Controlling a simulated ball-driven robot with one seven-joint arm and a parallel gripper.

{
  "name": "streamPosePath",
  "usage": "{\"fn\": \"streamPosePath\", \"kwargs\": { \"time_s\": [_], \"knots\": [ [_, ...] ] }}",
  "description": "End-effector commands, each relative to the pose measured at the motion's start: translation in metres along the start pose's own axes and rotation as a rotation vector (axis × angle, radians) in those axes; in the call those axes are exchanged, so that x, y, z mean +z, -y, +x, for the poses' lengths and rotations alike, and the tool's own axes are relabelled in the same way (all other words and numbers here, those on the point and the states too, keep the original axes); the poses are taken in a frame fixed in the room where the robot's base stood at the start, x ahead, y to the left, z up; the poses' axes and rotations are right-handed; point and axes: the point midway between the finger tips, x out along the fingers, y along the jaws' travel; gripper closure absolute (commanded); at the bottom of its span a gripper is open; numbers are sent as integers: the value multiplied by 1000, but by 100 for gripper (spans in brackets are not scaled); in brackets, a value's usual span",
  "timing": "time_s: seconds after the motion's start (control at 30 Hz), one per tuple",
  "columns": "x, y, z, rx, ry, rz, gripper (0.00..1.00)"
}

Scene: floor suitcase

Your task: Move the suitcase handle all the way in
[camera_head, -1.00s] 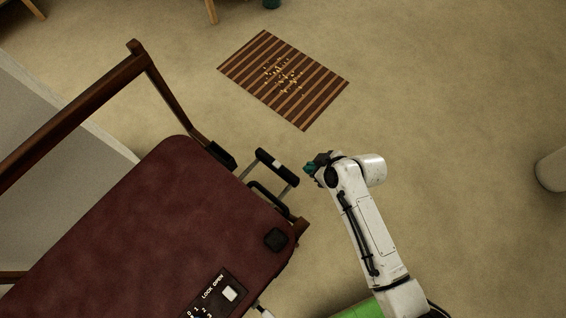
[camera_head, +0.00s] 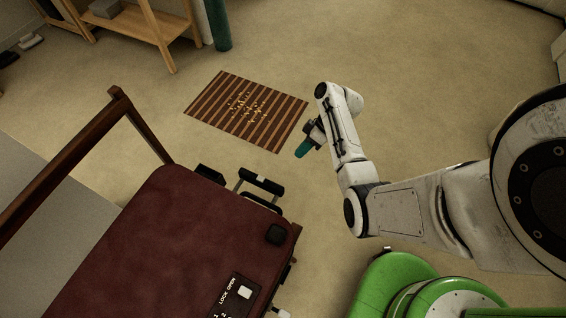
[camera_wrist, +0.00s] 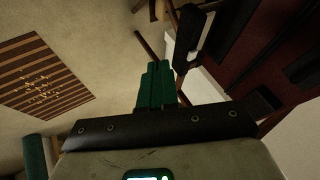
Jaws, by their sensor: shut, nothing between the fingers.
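The dark red suitcase (camera_head: 168,246) fills the lower left of the head view, and part of it shows at the upper right in the wrist view (camera_wrist: 262,62). Its pull handle, a black grip bar (camera_head: 262,181) on grey rods, sticks out a short way from the suitcase's upper right side. My gripper (camera_head: 300,151), with teal fingers, is up and to the right of the handle, apart from it. Its fingers are closed together and empty; they show in the wrist view (camera_wrist: 157,85). A black grip-like part (camera_wrist: 191,42) lies beyond the fingertips there.
A striped mat (camera_head: 247,110) lies on the floor behind. A wooden shelf table (camera_head: 135,28) and a teal cylinder (camera_head: 217,25) are at the back. Floor right of the handle is clear.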

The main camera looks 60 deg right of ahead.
Motion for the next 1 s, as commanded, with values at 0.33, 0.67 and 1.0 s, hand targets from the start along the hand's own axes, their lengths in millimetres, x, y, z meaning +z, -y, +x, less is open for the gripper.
{"fn": "streamPosePath", "kwargs": {
  "time_s": [0.33, 0.67, 1.0],
  "knots": [
    [1, 1, 66, -3, 3, -2, 100],
    [0, 25, 103, -1, 3, -2, 100],
    [0, 36, 112, 1, 2, -1, 100]
  ]
}}
